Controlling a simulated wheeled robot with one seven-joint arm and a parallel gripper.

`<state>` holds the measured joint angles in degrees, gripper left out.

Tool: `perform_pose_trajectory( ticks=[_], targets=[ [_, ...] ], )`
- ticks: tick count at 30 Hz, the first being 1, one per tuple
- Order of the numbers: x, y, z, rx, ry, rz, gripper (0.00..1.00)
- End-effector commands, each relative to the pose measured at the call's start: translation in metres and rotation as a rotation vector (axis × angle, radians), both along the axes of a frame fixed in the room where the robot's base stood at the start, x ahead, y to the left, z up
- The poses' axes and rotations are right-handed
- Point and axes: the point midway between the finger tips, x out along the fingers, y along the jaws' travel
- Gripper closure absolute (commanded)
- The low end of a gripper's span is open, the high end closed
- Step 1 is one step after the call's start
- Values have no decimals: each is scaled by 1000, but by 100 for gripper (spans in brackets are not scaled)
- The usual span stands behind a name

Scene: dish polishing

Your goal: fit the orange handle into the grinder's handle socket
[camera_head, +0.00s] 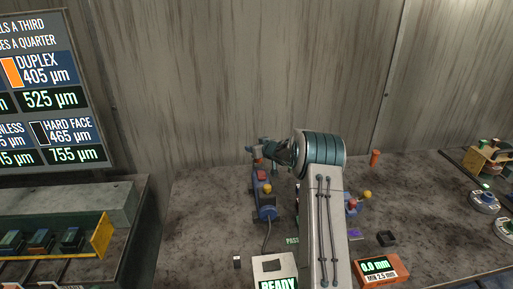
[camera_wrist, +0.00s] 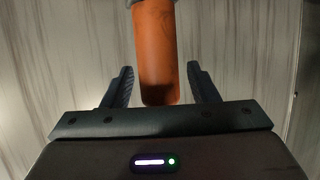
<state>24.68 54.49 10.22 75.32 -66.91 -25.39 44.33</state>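The orange handle (camera_wrist: 156,55) stands out in the wrist view between the two fingers of my gripper (camera_wrist: 160,75), its near end close to my palm. A gap shows between the handle and the right finger; the left finger is very near it. The fingers look open around the handle. A grey collar (camera_wrist: 133,2) shows at its far end; I cannot tell whether this is the socket. In the head view my gripper (camera_head: 262,147) is above the back end of the blue grinder (camera_head: 266,200). The grinder's handle socket is hidden or too small to make out.
A small orange cylinder (camera_head: 375,157) stands at the back of the table, right of my arm. A machine with coloured knobs (camera_head: 353,203) is partly behind my arm. A READY box (camera_head: 274,268) and an orange gauge (camera_head: 376,271) are in front.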

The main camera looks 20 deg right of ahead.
Motion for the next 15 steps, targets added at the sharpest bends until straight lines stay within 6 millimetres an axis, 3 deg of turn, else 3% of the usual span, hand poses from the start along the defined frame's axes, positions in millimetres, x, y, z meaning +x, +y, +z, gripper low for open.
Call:
perform_pose_trajectory(
  ticks=[8,15],
  targets=[
    [-9,-3,3,1,0,-1,46],
    [-42,-9,16,0,-1,-2,46]
  ],
)
